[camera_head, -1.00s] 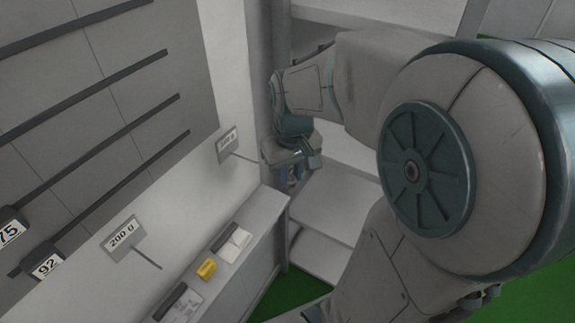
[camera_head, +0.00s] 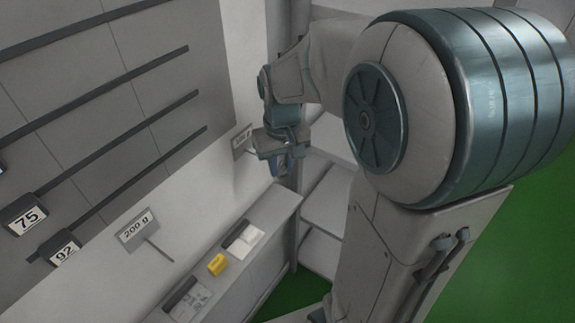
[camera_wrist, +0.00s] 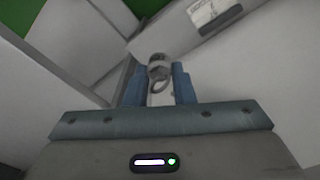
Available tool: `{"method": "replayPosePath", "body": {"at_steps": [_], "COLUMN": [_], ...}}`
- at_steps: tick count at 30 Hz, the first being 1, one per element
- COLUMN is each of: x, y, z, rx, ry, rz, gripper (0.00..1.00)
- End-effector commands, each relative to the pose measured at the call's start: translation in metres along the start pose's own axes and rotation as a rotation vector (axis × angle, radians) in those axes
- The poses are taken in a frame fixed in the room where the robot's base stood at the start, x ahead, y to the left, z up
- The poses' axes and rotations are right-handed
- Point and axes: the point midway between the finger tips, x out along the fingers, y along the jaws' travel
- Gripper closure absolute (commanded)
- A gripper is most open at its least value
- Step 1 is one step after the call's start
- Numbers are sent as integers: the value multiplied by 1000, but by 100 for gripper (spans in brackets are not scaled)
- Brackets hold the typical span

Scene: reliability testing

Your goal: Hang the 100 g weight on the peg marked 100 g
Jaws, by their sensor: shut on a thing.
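My gripper (camera_head: 281,164) is close in front of the small sign (camera_head: 242,141) on the white wall. That sign's text is too blurred to read surely, and its peg is mostly hidden by the gripper. In the wrist view my gripper (camera_wrist: 157,82) has its blue fingers shut on a small grey metal weight (camera_wrist: 158,66) with a ring on it. The weight's marking cannot be read. In the head view the weight cannot be made out. I cannot tell whether the ring touches the peg.
A sign reading 200 g (camera_head: 135,229) with a bare peg is nearer on the same wall. Below runs a ledge (camera_head: 262,228) with a yellow object (camera_head: 217,264) and papers in dark holders. Dark rails with tags 75 (camera_head: 28,219) and 92 (camera_head: 65,253) are at left.

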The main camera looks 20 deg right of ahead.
Motion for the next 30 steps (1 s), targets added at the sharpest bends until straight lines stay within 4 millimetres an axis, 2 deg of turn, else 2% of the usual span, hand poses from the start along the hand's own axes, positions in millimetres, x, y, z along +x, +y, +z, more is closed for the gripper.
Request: {"method": "replayPosePath", "body": {"at_steps": [15, 30], "x": [8, 13], "y": [-16, -20], "z": [-24, -30], "rx": [0, 0], "ry": [1, 0], "rz": [0, 0], "gripper": [100, 100]}}
